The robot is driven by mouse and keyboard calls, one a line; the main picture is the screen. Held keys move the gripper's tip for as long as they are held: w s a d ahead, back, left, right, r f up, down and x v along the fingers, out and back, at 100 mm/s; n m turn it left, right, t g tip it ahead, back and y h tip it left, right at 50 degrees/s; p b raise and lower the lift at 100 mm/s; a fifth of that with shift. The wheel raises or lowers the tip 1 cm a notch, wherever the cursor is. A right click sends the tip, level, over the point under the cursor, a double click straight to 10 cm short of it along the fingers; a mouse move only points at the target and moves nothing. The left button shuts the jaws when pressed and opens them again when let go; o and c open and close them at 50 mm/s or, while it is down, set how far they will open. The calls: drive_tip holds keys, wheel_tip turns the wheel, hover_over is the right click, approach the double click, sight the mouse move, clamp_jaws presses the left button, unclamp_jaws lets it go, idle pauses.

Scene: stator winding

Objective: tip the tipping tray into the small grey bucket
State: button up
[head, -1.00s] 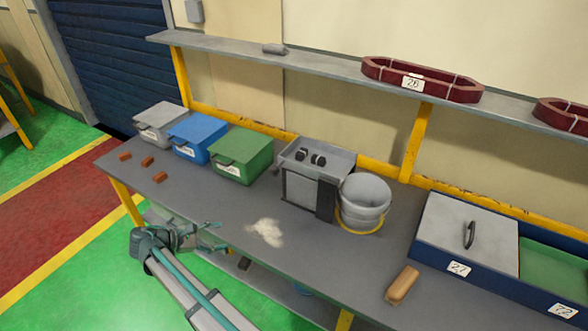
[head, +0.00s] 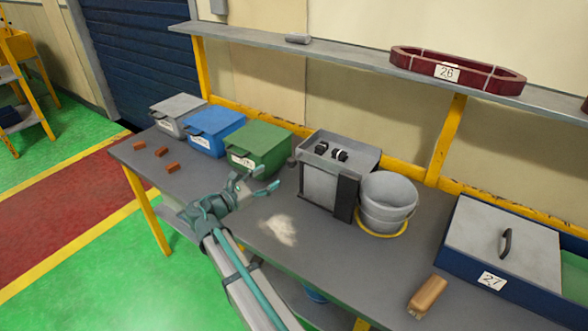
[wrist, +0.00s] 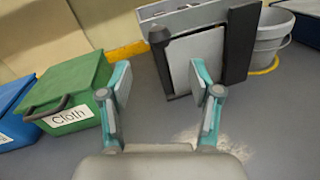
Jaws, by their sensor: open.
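The tipping tray (head: 365,161) is a shallow grey tray on top of a grey stand, with a few small black pieces in it. It looks level. A dark knob (head: 292,161) sticks out at its left end; it also shows in the wrist view (wrist: 158,34). The small grey bucket (head: 387,198) stands upright right of the stand, and its inside looks empty. In the wrist view the bucket (wrist: 271,35) is partly hidden by a dark post. My gripper (head: 260,184) is open and empty, left of the stand and in front of the green bin. Its fingers (wrist: 160,84) point toward the stand.
A green bin labelled Cloth (wrist: 68,92), a blue bin (head: 208,131) and a grey bin (head: 177,114) line the bench's back left. Pale powder (head: 279,229) lies in front of the stand. A brush-like block (head: 428,294) lies front right. A shelf (head: 350,68) runs above.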

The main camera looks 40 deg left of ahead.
sight(291, 163)
drive_tip(key=w+p, duration=0.1)
drive_tip(key=w, duration=0.2)
drive_tip(key=w+d+p, duration=0.1)
drive_tip(key=w, duration=0.3)
drive_tip(key=w+p, duration=0.2)
drive_tip(key=w, duration=0.1)
drive_tip(key=shift+w+d, duration=0.2)
clamp_jaws()
